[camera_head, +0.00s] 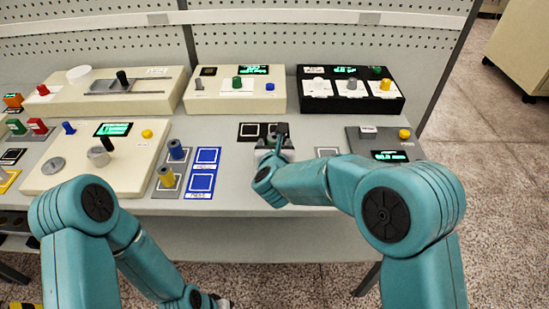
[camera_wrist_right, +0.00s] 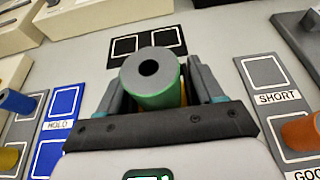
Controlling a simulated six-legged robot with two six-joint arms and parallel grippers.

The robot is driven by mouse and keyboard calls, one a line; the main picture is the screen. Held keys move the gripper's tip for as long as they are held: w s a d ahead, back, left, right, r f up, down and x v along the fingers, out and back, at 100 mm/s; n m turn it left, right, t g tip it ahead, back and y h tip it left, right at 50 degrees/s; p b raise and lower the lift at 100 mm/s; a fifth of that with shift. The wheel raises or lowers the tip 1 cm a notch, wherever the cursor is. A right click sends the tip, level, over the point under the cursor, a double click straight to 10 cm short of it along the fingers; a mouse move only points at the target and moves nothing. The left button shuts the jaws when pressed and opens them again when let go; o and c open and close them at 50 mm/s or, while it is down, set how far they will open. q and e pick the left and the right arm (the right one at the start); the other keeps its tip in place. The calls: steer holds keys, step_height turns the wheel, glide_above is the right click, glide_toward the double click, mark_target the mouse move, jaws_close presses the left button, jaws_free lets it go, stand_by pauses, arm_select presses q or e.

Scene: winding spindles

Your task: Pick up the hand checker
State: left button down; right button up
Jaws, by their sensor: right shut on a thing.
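My right gripper (camera_head: 272,140) is over the middle of the bench, beside the black pad with two white squares. In the right wrist view its jaws (camera_wrist_right: 158,88) are shut on a cylinder (camera_wrist_right: 140,70) with a grey end, a dark round hole and a green side. I cannot tell whether this cylinder is the hand checker, and no other thing in view is clearly marked as one. My left arm hangs in front of the bench at lower left. Only a bit of my left gripper (camera_head: 221,302) shows at the bottom edge, so its jaws are unclear.
Blue (camera_head: 177,149) and yellow (camera_head: 166,176) cylinders stand on grey pads beside two blue pads (camera_head: 203,171). Cream control boxes (camera_head: 237,95) and a black box (camera_head: 340,105) line the back. A grey panel (camera_head: 362,147) is at right. An orange cylinder (camera_wrist_right: 302,132) stands near the SHORT pad.

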step_height(320, 180, up, 20)
steer(key=p, duration=0.3)
stand_by(0.3)
step_height(320, 180, down, 19)
steer(key=b, duration=1.8)
steer(key=shift+r, duration=0.1)
steer(key=shift+f+b, duration=0.6)
steer(key=shift+b, duration=0.25)
steer(key=shift+s+f, duration=0.1)
steer(key=shift+f, duration=0.1)
stand_by(2.2)
